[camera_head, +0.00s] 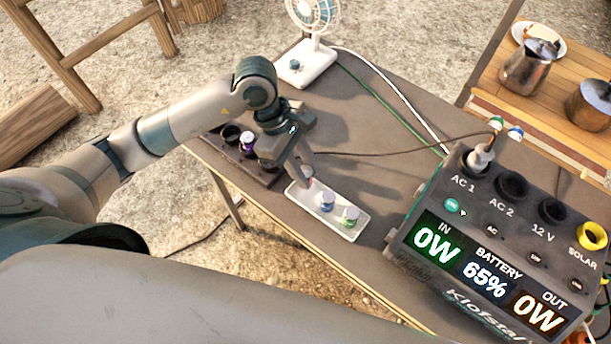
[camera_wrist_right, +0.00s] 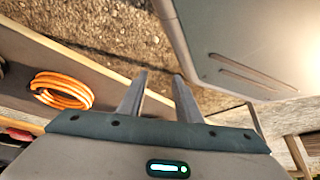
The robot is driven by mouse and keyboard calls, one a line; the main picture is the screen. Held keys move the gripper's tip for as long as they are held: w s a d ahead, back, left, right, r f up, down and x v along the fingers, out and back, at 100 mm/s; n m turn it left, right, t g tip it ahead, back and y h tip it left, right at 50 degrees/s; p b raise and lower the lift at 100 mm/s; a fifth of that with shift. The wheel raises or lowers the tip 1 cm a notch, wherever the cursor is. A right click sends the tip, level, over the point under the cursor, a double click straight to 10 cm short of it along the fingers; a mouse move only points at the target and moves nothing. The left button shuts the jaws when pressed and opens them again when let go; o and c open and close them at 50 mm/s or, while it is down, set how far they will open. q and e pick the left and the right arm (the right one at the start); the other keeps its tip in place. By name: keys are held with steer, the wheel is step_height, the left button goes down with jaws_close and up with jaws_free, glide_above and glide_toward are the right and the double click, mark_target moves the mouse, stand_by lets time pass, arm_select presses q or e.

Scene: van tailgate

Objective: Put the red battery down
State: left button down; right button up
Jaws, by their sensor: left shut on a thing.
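My left gripper (camera_head: 304,180) points down at the left end of a small white tray (camera_head: 345,232). It is shut on the red battery (camera_head: 308,183), of which only a small reddish-and-white bit shows between the fingertips. I cannot tell whether the battery touches the tray floor. A blue-marked battery (camera_head: 327,201) and a green-marked battery (camera_head: 350,215) stand upright in the tray, to the right of the gripper. My right gripper (camera_wrist_right: 158,88) shows in the right wrist view, with its fingers apart and nothing between them.
A dark charger block (camera_head: 215,147) with a purple battery (camera_head: 247,142) lies left of the gripper, partly hidden by it. A large power station (camera_head: 480,235) stands to the right. A small fan (camera_head: 310,50) is behind. An orange cable coil (camera_wrist_right: 62,90) shows in the right wrist view.

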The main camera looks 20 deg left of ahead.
arm_select(q)
steer(key=shift+f, duration=0.1)
arm_select(e)
steer(key=shift+r, duration=0.1)
